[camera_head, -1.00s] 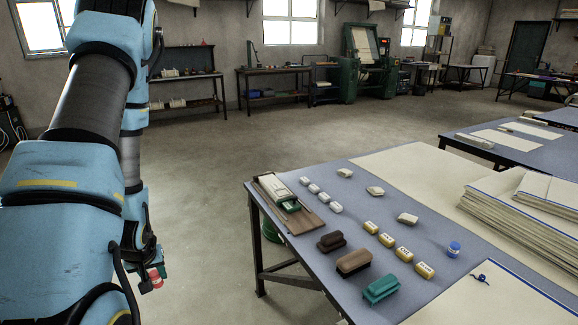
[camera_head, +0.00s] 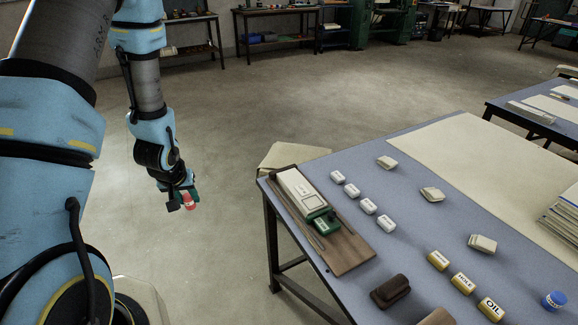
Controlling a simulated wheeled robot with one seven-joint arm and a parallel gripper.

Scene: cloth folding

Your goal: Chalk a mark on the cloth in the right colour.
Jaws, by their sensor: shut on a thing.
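My gripper (camera_head: 180,204) hangs over the floor left of the table, shut on a small red piece (camera_head: 189,201) with a pale label. Something green shows beside the red piece; I cannot tell what it is. A large cream cloth (camera_head: 470,160) lies flat on the far right part of the blue-grey table (camera_head: 345,155). I see no mark on its visible part. My gripper is well apart from the cloth and the table.
A wooden board (camera_head: 343,250) bears a white block and a green labelled piece. Several small white labelled blocks (camera_head: 352,190) stand beside it. Floor around my gripper is clear.

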